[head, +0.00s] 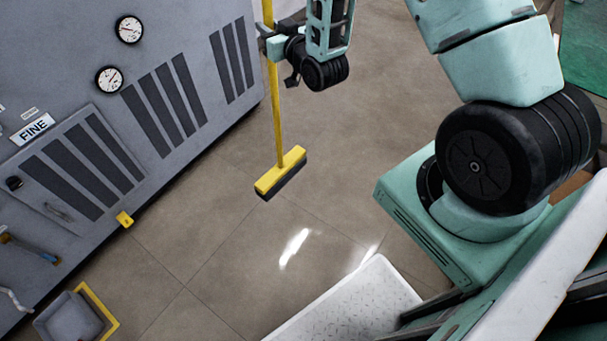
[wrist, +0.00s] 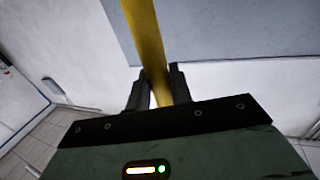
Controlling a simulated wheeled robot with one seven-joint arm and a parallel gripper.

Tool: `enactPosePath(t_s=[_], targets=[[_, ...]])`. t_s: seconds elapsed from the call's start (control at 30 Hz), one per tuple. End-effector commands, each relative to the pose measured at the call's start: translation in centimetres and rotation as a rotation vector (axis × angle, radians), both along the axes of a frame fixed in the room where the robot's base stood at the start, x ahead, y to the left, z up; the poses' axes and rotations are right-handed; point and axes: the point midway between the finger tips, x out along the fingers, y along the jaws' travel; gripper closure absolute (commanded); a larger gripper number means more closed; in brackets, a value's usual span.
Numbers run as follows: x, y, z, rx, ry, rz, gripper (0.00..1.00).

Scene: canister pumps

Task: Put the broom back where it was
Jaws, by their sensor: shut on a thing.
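The broom has a long yellow handle and a yellow head (head: 281,172) with dark bristles. In the head view it hangs nearly upright, bristles down, over the tiled floor in front of the grey machine. I cannot tell whether the bristles touch the floor. My gripper (head: 270,46) is shut on the handle near the top of the head view. In the wrist view the yellow handle (wrist: 147,45) runs up between the two dark fingers of my gripper (wrist: 160,88). The top end of the broom is out of view.
The grey machine (head: 160,140) with gauges, vents and a FINE label stands at the left. A grey bin (head: 68,318) and a yellow frame are at the lower left. A white textured platform (head: 350,305) is at the bottom. The floor (head: 215,245) around the broom is clear.

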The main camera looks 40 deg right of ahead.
Motion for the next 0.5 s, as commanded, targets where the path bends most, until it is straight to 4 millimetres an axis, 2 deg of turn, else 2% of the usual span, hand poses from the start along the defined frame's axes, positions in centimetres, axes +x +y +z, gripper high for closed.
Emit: enactPosePath(t_s=[0.03, 0.5], targets=[[0.2, -0.5, -1.6, 0.002, -0.011, 0.003, 1.00], [1.1, -4.4, -8.8, 0.004, -0.019, 0.040, 1.00]])
